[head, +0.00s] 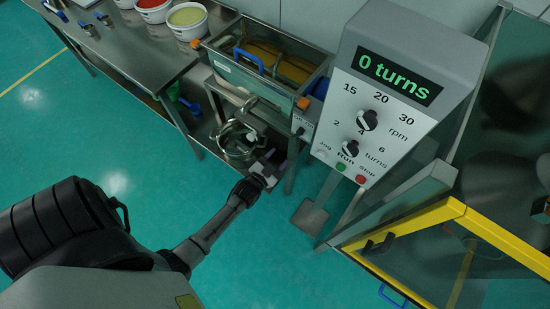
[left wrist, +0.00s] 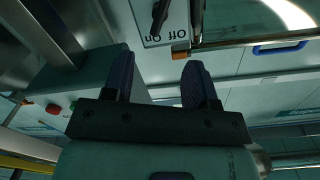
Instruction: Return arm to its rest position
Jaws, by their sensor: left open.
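My right gripper is not in view.
The control box (head: 385,95) reads "0 turns". Tubs (head: 187,20) stand on the steel table (head: 140,55). A yellow-framed glass guard (head: 440,215) is at right. Open floor lies lower middle.

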